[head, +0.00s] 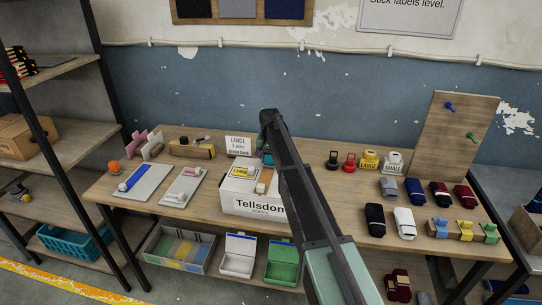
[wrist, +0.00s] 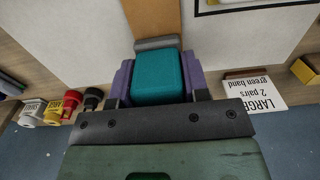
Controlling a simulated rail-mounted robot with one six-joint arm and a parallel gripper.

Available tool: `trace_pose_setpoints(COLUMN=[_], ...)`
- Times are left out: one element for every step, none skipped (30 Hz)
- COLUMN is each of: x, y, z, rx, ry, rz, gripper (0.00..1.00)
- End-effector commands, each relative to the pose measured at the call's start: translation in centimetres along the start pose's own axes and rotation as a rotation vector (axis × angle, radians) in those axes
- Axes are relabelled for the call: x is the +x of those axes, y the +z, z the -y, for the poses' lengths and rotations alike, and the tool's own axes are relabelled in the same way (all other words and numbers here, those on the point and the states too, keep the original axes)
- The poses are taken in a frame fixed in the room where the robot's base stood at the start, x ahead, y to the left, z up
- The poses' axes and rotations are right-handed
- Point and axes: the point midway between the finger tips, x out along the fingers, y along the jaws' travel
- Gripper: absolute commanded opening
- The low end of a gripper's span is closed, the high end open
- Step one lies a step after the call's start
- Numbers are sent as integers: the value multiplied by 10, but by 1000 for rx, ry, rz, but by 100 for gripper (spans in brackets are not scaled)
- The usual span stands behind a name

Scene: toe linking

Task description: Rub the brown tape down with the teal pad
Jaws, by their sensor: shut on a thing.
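The teal pad (wrist: 158,80) is held between the purple fingers of my gripper (wrist: 158,74), which is shut on it. A grey strip shows along the pad's far edge. The brown tape (wrist: 153,17) runs straight on from that edge over the white box; whether the pad presses on it I cannot tell. In the head view, the white box (head: 244,206) marked "Tellsdon" stands mid-table with the brown tape (head: 264,182) along its top and a yellow "LARGE" label beside it. A bit of teal pad (head: 268,158) shows at the box's back edge; my arm hides much of the right side.
A "LARGE 2 pairs green band" card (head: 238,145) stands behind the box. Grey boards (head: 142,183) lie to the left. Stamps and label rolls (head: 370,160) and several folded socks (head: 414,190) are to the right. Open bins (head: 238,258) sit below the table.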

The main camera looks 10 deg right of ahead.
Motion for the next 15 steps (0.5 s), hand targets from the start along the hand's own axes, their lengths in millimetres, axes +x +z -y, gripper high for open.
trace_pose_setpoints(x=[1,1,1,1,1,1,1,1,0,0,0,0,0,-1,-1], y=[3,3,3,3,5,7,10,13,18,22,25,30,33,36,38], z=[0,0,0,0,0,0,0,0,0,0,0,0,1,1,1], rx=[-1,-1,-1,-1,-1,-1,-2,-2,-2,-2,-2,-3,-3,-3,-3], ry=[0,0,0,0,0,0,0,0,0,0,0,0,0,0,0], rz=[3,3,4,4,4,4,4,5,5,5,5,5,5,4,4], gripper=[0,0,0,0,0,0,0,0,0,0,0,0,0,0,0])
